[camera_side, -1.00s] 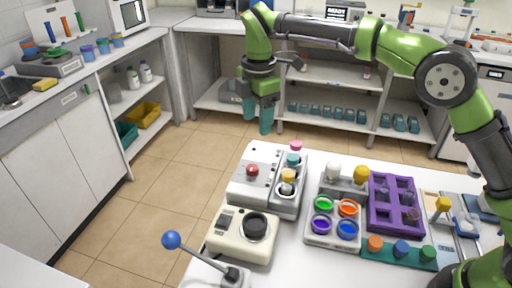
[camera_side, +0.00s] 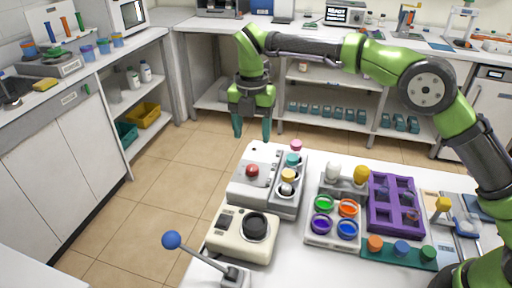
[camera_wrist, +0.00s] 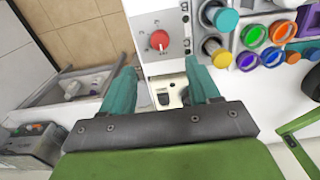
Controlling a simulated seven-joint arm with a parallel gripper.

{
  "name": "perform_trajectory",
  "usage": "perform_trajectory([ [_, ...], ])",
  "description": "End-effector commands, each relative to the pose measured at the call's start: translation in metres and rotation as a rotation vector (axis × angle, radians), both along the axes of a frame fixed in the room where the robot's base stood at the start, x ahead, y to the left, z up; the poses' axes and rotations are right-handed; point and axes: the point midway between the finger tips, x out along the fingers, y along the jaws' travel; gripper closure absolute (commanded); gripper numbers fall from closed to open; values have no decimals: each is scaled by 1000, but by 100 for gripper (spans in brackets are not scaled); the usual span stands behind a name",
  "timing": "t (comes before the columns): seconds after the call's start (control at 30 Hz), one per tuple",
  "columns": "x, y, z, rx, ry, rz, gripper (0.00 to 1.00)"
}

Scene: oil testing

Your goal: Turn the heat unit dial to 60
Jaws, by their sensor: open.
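The red dial (camera_side: 252,170) sits on top of a white and grey unit (camera_side: 240,190) at the left end of the table. In the wrist view, the red dial (camera_wrist: 160,40) lies just ahead of the fingertips, with small markings around it that are too small to read. My gripper (camera_side: 252,130) is open and empty, with its teal fingers pointing down, above and behind the unit in the side view. In the wrist view, my gripper (camera_wrist: 161,78) has its fingers on either side of the line to the dial, touching nothing.
Teal, yellow and pink-topped items stand along the unit's right side. A cream device (camera_side: 232,246) with a dark round top and a blue-knobbed lever (camera_side: 172,240) are in front. A tray of coloured cups (camera_side: 318,240) and a purple rack (camera_side: 378,222) stand to the right.

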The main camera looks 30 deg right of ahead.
Motion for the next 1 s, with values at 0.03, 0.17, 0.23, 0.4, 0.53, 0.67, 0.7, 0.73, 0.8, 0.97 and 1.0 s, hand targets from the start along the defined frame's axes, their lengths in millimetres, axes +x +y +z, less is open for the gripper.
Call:
perform_trajectory([
  [0.03,-1,0,-12,-1,4,1,39],
  [0.17,-1,0,-41,-1,4,0,39],
  [0.23,-1,0,-55,0,3,0,39],
  [0.4,0,0,-83,0,1,-2,39],
  [0.53,0,0,-96,1,1,-1,39],
  [0.67,0,0,-102,1,-1,-2,39],
  [0.7,0,0,-102,1,-1,-2,39],
  [0.73,0,0,-102,1,-1,-2,39],
  [0.8,0,0,-102,1,-1,-2,39],
  [0.97,0,0,-102,1,-1,-1,45],
  [1.0,0,0,-102,1,-1,-1,51],
])
